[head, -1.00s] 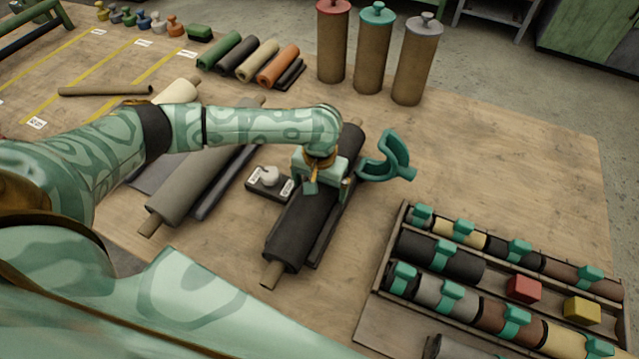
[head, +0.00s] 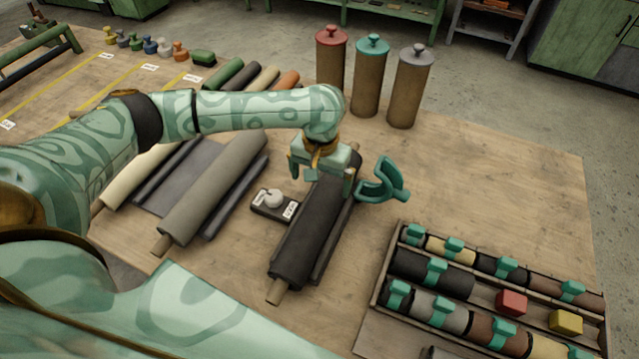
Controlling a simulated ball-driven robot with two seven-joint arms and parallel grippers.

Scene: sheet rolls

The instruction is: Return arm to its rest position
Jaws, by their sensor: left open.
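My left gripper (head: 321,176) is open over the far part of a black sheet roll (head: 308,235) on the wooden table. Its fingers point down and hold nothing that I can see. I cannot tell whether they clear the roll's surface. My left arm (head: 240,112) reaches across from the left, stretched above the table. My right gripper is not in view.
A teal holder (head: 382,182) stands close right of the gripper. A small black box with a white knob (head: 273,198) is left of the roll. Grey rolls (head: 215,190) lie under my arm. Tall canisters (head: 370,75) stand behind. A rack (head: 374,290) with clamped rolls is front right.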

